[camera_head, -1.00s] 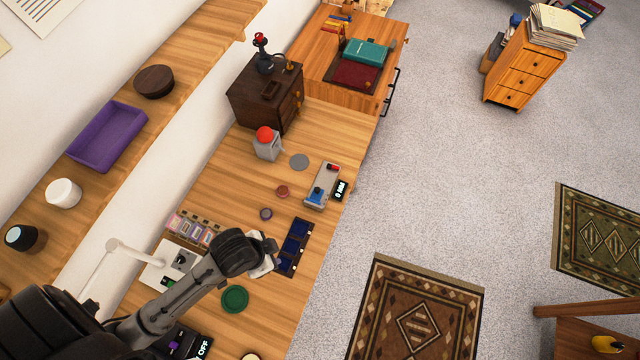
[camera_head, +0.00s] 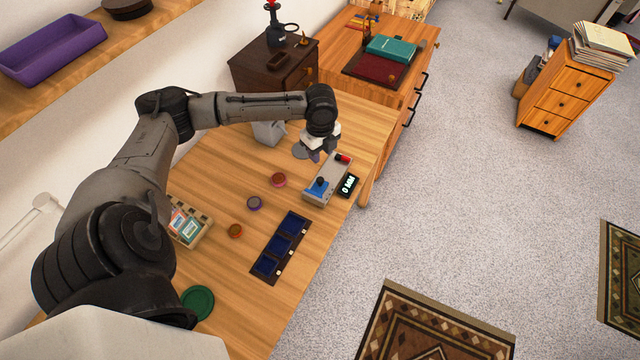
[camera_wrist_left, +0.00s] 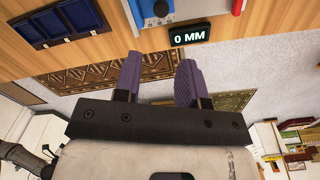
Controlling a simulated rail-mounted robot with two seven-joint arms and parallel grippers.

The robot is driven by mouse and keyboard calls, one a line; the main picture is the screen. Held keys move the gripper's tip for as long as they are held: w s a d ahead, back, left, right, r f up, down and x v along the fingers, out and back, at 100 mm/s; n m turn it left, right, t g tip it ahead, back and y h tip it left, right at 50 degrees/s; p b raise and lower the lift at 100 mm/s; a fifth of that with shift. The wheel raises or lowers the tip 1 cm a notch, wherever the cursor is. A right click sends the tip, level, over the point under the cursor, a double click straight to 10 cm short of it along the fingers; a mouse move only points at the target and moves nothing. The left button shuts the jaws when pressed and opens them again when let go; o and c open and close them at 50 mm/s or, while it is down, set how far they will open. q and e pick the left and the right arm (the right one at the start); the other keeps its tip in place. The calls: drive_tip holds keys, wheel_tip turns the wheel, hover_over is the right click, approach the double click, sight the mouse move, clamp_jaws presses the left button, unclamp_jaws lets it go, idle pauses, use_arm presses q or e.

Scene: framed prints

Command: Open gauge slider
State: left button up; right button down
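My left gripper (camera_head: 315,155) is above the table by the gauge's far end. In the left wrist view its purple fingers (camera_wrist_left: 160,70) are apart with nothing between them. My right gripper is out of view.
A dark panel with blue squares (camera_head: 279,246) lies nearer on the table, with small round discs (camera_head: 254,203) to its left. A grey block (camera_head: 268,132) is partly hidden behind my left arm. A dark cabinet (camera_head: 270,68) stands at the back. Open floor lies to the right.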

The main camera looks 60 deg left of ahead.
sight(320, 179)
use_arm(q)
wheel_tip(320, 179, down, 14)
drive_tip(key=b, duration=0.2)
drive_tip(key=shift+a+r+b, duration=0.15)
drive_tip(key=shift+b, duration=0.25)
drive_tip(key=shift+c, duration=0.4)
clamp_jaws()
drive_tip(key=shift+w, duration=0.1)
